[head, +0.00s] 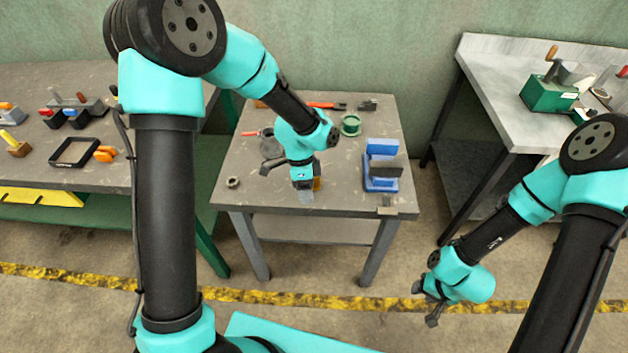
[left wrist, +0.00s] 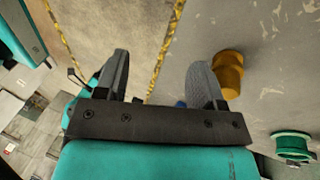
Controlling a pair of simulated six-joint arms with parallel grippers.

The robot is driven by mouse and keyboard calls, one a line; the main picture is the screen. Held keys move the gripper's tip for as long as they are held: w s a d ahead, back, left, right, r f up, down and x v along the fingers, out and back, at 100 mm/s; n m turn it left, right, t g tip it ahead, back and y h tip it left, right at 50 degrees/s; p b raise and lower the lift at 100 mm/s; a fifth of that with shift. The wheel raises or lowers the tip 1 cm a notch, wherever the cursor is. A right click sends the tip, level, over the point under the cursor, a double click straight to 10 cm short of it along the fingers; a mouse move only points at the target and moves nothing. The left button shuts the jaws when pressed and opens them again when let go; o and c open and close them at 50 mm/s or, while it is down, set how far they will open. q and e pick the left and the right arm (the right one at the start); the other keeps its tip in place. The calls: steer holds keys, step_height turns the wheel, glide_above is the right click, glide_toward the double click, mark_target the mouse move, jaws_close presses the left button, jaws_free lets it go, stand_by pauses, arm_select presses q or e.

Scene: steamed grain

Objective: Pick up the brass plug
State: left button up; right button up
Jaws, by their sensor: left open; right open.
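The brass plug (left wrist: 229,68) is a golden-brown stepped cylinder. In the left wrist view it is right of the right-hand finger, outside the gap between the fingers, and partly covered by that finger. In the head view only a small yellow-brown part of the plug (head: 318,184) shows beside my gripper, over the front of the middle table (head: 345,199). My left gripper (head: 304,193) is open and empty; its two spread fingers also show in the left wrist view (left wrist: 163,82). My right gripper (head: 425,303) is open and empty, off the table at the lower right.
A blue vise-like block (head: 381,165) stands right of my left gripper. A green spool (head: 351,125) is behind it. A small metal ring (head: 232,182) lies at the front left. A left bench (head: 30,150) and a right bench (head: 510,110) flank the table.

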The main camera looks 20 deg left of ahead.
arm_select(q)
steer(key=w+r+m+t+y, duration=0.1)
steer(key=w+r+m, duration=0.3)
steer(key=r, duration=0.3)
steer(key=w+r+m+t+y, duration=0.1)
steer(key=w+r+m, duration=0.3)
steer(key=r+m, duration=0.1)
steer(key=shift+w+r+m+t, duration=0.35)
steer(key=shift+r+m+t, duration=0.05)
steer(key=shift+r, duration=0.5)
steer(key=shift+f, duration=0.1)
step_height(320, 180, down, 12)
steer(key=shift+f, duration=0.1)
steer(key=shift+s+d+f, duration=0.1)
steer(key=shift+s+f, duration=0.05)
steer(key=shift+f, duration=1.15)
steer(key=shift+s+f, duration=0.15)
steer(key=shift+f, duration=1.1)
steer(key=shift+c, duration=0.3)
jaws_close()
